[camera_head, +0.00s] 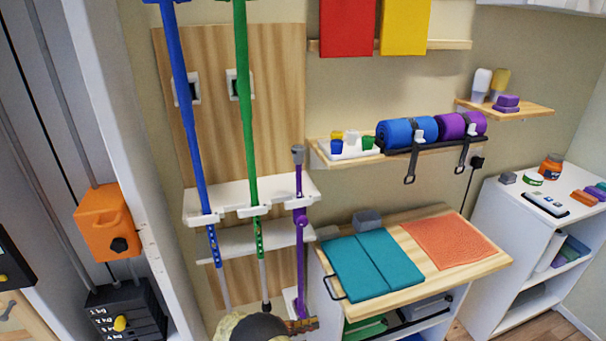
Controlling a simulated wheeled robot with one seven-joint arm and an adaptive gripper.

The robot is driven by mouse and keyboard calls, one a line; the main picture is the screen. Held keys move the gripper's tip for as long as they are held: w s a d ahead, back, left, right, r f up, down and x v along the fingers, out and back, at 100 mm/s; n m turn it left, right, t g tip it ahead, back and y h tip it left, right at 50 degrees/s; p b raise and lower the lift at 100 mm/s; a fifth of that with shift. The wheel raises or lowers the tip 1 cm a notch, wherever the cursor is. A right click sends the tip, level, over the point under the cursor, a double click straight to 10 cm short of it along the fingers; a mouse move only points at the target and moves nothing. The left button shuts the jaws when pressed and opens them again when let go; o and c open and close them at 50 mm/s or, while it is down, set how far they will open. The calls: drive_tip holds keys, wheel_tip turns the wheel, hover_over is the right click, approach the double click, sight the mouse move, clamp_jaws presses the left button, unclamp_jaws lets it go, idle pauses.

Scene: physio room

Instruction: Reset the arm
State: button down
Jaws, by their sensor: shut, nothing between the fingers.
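My gripper is not clearly in view. A rounded dark grey and tan shape shows at the bottom edge, cut off by the frame; I cannot tell which part it is. A small brown piece beside it overlaps the foot of the rack. The task names no other object.
Blue (187,110) and green (244,110) poles and a purple cane (299,200) stand in a white rack (290,190). A wooden-topped cabinet (485,262) bears teal mats (370,265). A shelf (322,160) holds rolled mats (408,131). A white cabinet (508,215) stands right.

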drive_tip(key=s+d+f+n+g+y, duration=0.25)
drive_tip(key=s+n+g+y, duration=0.2)
drive_tip(key=s+n, duration=0.55)
drive_tip(key=s+d+r+t+y+p, duration=0.1)
drive_tip(key=s+d+r+y, duration=0.3)
drive_tip(key=r, duration=1.1)
drive_tip(key=s+d+r+t+y+p, duration=0.2)
drive_tip(key=s+r, duration=0.6)
drive_tip(key=r, duration=0.7)
drive_tip(key=s+d+r+t+y+p, duration=0.2)
drive_tip(key=s+d+r+y+p, duration=0.2)
drive_tip(key=r, duration=1.1)
drive_tip(key=s+d+y, duration=0.2)
drive_tip(key=s+d, duration=0.1)
drive_tip(key=d, duration=0.1)
drive_tip(key=shift+r, duration=0.35)
